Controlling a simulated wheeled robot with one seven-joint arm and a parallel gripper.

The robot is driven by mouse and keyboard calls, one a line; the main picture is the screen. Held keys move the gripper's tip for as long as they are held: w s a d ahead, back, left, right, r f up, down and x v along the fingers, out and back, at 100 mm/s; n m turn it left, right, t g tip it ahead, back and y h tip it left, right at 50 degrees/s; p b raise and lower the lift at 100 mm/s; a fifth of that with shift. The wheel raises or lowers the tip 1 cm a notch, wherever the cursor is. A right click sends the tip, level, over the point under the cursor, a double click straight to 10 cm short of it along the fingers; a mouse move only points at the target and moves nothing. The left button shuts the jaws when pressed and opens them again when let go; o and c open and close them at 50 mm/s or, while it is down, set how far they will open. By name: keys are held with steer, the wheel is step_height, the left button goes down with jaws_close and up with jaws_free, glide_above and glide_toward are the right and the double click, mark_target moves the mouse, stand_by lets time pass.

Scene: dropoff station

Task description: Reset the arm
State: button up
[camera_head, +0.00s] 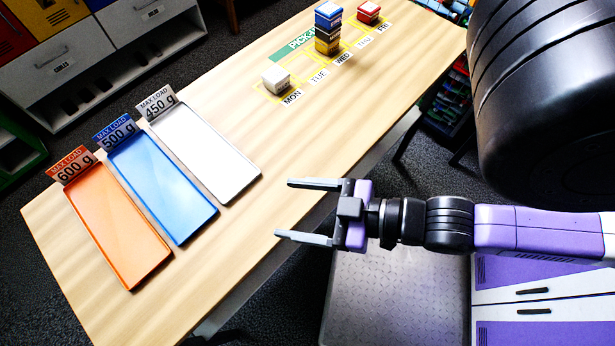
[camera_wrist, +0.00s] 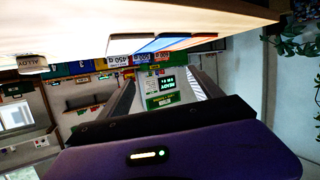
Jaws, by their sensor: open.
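My gripper (camera_head: 308,211) is open and empty. In the head view it reaches left from the purple arm, with its two grey fingers over the front edge of the wooden table (camera_head: 235,240). It is apart from everything on the table. In the wrist view the gripper's two fingers (camera_wrist: 158,95) stand apart with nothing between them, and the table (camera_wrist: 200,22) appears tilted across the top.
Orange (camera_head: 118,228), blue (camera_head: 162,185) and white (camera_head: 208,150) trays carry load signs of 600, 500 and 450 g. A white block (camera_head: 276,80) sits at MON. Stacked blocks (camera_head: 328,30) stand near WED, and a red block (camera_head: 368,12) near FRI. The table between is clear.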

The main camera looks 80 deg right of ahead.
steer(key=shift+s+a+r+y, duration=0.3)
steer(key=shift+s+a+r, duration=0.75)
steer(key=shift+s+r, duration=0.1)
